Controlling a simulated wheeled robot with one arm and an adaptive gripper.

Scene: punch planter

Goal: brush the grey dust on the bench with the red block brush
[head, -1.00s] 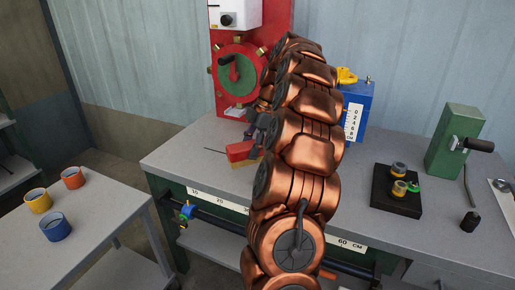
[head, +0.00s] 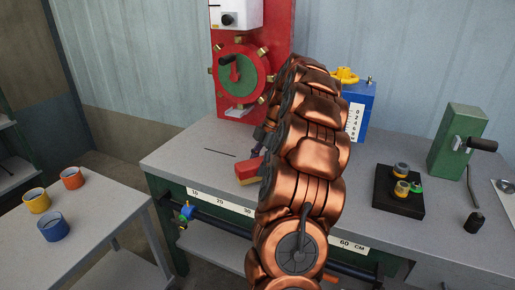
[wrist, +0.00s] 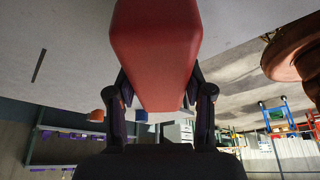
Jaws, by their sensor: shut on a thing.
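The red block brush (head: 248,168) is at the bench's front left part in the head view, low over or on the bench top; I cannot tell whether it touches. A pale strip shows along its lower edge. In the wrist view the red block (wrist: 155,45) fills the top middle, between the two dark fingers of my gripper (wrist: 163,92). My gripper is shut on it. In the head view my copper arm hides most of the gripper. I cannot make out grey dust on the grey bench (head: 190,150). A thin dark line lies on the bench left of the brush.
A red machine with a green dial (head: 234,75) stands behind. A blue box (head: 357,105) is behind my arm. A black tray (head: 397,195) with small round parts and a green block tool (head: 455,140) are at right. A side table (head: 90,220) holds cups.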

